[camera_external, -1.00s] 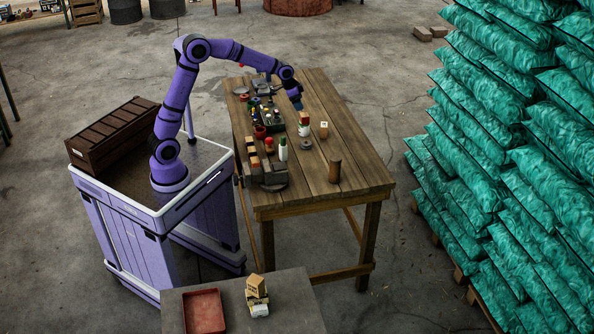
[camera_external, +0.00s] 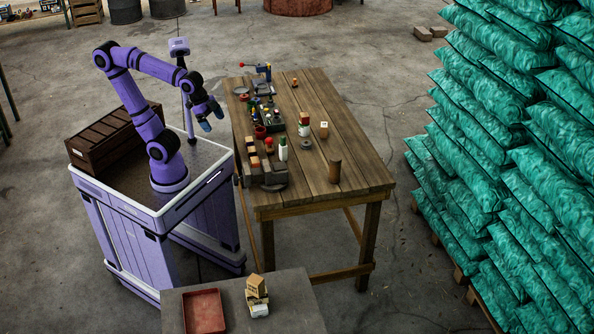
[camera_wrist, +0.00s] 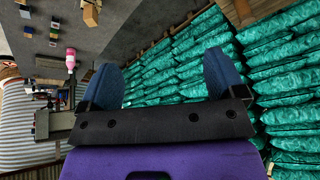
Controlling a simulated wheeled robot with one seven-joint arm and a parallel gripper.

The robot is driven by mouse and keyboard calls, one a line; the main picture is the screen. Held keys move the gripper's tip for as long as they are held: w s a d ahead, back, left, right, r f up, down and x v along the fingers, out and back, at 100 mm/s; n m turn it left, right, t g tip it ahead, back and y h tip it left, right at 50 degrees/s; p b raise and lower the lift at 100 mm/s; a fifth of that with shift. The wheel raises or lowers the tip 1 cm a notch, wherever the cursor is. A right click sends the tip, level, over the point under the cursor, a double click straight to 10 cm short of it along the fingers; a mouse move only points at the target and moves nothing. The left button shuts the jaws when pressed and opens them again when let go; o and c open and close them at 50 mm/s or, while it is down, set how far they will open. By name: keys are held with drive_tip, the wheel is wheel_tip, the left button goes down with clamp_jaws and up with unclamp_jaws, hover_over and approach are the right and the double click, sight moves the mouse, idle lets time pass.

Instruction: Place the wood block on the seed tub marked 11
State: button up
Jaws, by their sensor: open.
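My gripper (camera_external: 207,116) is open and empty, held away from the table over the right side of my base. Its two blue fingers stand wide apart in the wrist view (camera_wrist: 165,82), with nothing between them. On the wooden table, a small reddish-brown block-like piece (camera_external: 304,117) appears to sit on top of a white and green tub (camera_external: 304,130). A brown tub with a white label (camera_external: 324,131) stands just right of it. The labels are too small to read, so I cannot tell which tub is marked 11.
The table's right side is mostly clear. Green sacks (camera_external: 500,150) are stacked at right.

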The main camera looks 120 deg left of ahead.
drive_tip(key=s+d+f+m+h, duration=0.1)
drive_tip(key=s+d+f, duration=0.1)
drive_tip(key=s+d, duration=0.2)
drive_tip(key=s, duration=0.3)
drive_tip(key=shift+s+d+f, duration=0.35)
drive_tip(key=shift+s+d, duration=0.05)
